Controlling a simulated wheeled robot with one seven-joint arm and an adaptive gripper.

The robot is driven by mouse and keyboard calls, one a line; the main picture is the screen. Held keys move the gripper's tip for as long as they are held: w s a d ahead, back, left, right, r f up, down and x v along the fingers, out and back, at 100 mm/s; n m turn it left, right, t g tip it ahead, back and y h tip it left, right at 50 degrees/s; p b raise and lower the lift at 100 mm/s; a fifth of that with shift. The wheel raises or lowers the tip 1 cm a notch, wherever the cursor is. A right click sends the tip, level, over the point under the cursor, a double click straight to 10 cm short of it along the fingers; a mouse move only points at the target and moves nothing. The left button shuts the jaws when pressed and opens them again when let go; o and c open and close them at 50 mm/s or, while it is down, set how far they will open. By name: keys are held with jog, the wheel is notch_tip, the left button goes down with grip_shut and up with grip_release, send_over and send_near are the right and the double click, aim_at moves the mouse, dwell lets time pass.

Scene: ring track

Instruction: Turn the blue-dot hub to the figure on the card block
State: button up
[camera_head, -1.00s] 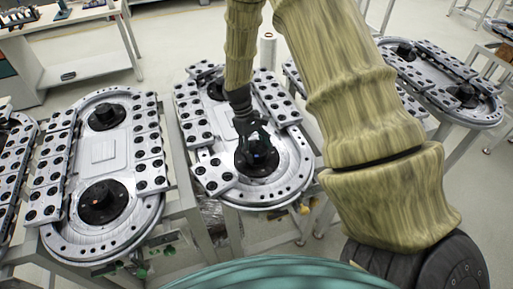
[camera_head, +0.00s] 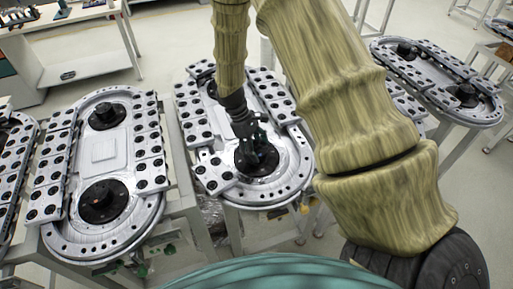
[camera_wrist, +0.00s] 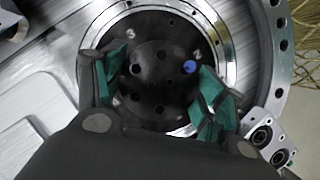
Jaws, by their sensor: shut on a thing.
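The blue-dot hub (camera_wrist: 152,78) is a round black disc with bolt holes, at the near end of the middle ring track; it also shows in the head view (camera_head: 257,168). Its blue dot (camera_wrist: 190,67) sits at the right of the hub, beside my right finger and below a pale figure (camera_wrist: 195,33) on the dark ring. My gripper (camera_wrist: 160,75) is shut on the hub, with a green-padded finger on each side. In the head view my gripper (camera_head: 250,148) comes down over the hub and hides part of it. I cannot make out the card block.
Another ring track (camera_head: 150,215) with two black hubs stands to the left, and one more (camera_head: 480,118) stands at the far right. Rows of grey carriages with dark holes line the middle track beside my gripper. A white bench (camera_head: 90,65) is at the back left.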

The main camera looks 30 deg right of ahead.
jog(key=shift+s+d, duration=0.1)
jog(key=shift+s, duration=0.05)
jog(key=o, duration=1)
jog(key=v, duration=1.2)
